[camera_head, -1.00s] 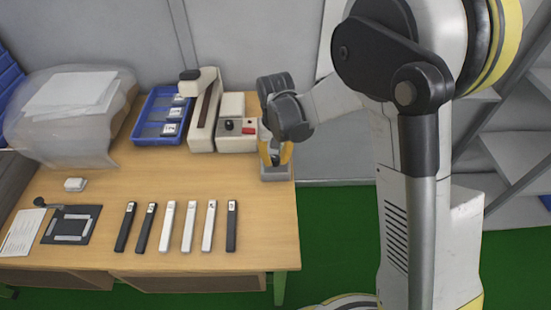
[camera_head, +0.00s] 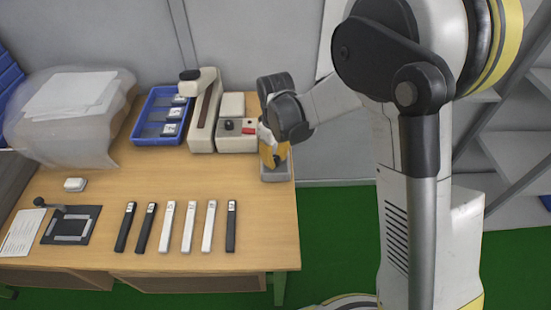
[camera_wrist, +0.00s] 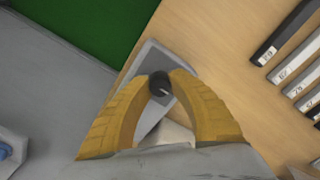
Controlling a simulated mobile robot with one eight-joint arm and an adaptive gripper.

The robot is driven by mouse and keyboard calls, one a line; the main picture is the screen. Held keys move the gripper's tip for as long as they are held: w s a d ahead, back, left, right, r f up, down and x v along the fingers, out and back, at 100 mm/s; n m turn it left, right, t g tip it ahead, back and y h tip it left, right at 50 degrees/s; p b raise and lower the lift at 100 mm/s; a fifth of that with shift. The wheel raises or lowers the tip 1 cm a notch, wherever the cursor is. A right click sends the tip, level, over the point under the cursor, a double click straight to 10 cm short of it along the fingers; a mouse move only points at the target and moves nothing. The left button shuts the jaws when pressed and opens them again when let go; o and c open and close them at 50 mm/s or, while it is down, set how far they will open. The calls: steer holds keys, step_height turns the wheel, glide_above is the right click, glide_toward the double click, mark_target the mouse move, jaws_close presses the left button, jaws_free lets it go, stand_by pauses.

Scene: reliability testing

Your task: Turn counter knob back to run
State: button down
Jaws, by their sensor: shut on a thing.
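The counter is a small grey box (camera_head: 277,174) at the right edge of the wooden table, below my gripper (camera_head: 273,158). In the wrist view the grey box (camera_wrist: 150,57) shows under my yellow fingers. Its round dark knob (camera_wrist: 159,82) carries a short white pointer line, which points to the lower right in that view. The tips of my gripper (camera_wrist: 160,85) are shut on the knob, one on each side. The knob is hidden by the fingers in the head view. I cannot read any run mark.
A beige device with a black knob and red part (camera_head: 236,127) stands just left of my gripper. A blue tray (camera_head: 160,139) is farther left. Several black and white bars (camera_head: 189,227) lie toward the front. The table's right edge is close by the counter.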

mark_target(276, 158)
stand_by(0.4)
steer(key=c, duration=1.1)
jaws_free()
step_height(276, 158, up, 12)
